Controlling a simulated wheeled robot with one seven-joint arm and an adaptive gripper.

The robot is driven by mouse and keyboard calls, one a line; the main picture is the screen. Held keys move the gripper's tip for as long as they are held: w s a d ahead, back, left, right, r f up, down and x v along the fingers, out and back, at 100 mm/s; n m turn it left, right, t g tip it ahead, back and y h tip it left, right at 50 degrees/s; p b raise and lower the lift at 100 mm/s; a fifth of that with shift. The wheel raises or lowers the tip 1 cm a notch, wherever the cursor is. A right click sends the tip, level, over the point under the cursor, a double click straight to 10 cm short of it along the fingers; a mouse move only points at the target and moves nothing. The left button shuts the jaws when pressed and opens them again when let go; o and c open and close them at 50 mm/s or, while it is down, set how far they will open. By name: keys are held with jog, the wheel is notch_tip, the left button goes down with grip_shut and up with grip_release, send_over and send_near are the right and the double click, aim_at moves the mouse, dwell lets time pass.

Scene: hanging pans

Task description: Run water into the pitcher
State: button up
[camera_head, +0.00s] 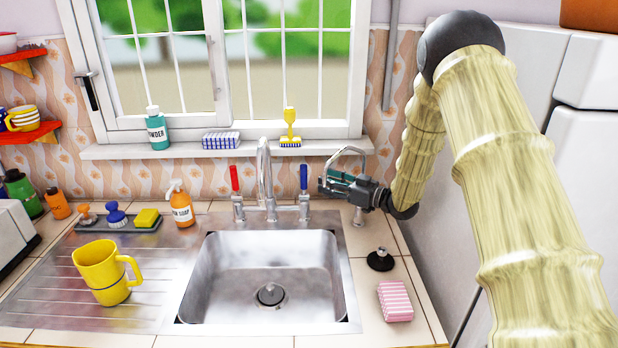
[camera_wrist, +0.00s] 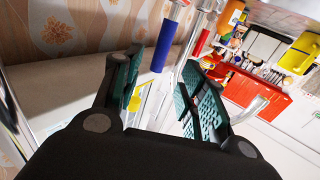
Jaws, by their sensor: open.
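The yellow pitcher (camera_head: 100,272) stands upright on the ribbed drainboard, left of the sink basin (camera_head: 312,248), with its handle toward the basin. The silver faucet spout (camera_head: 264,168) rises behind the basin, and no water stream shows. A red-handled tap (camera_head: 235,180) is left of the spout and a blue-handled tap (camera_head: 304,178) is right of it, both handles upright. My gripper (camera_head: 330,178) is open and empty, just right of the blue tap. In the wrist view, the blue handle (camera_wrist: 165,45) shows beyond and between the open fingers, apart from them; the red handle (camera_wrist: 202,43) is farther right.
A soap bottle (camera_head: 181,204) and a tray with brushes and a sponge (camera_head: 148,218) stand behind the drainboard. A black stopper (camera_head: 381,260) and a pink striped sponge (camera_head: 395,301) lie right of the basin. The windowsill (camera_head: 340,147) runs behind the taps. The basin is clear.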

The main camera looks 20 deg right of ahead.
aim_at(304, 186)
jog(key=p+x, duration=0.2)
jog(key=x, duration=0.7)
jog(key=shift+w+a, duration=0.2)
jog(key=shift+a, duration=0.05)
jog(key=shift+c, duration=0.4)
jog(key=shift+f, duration=0.1)
grip_shut()
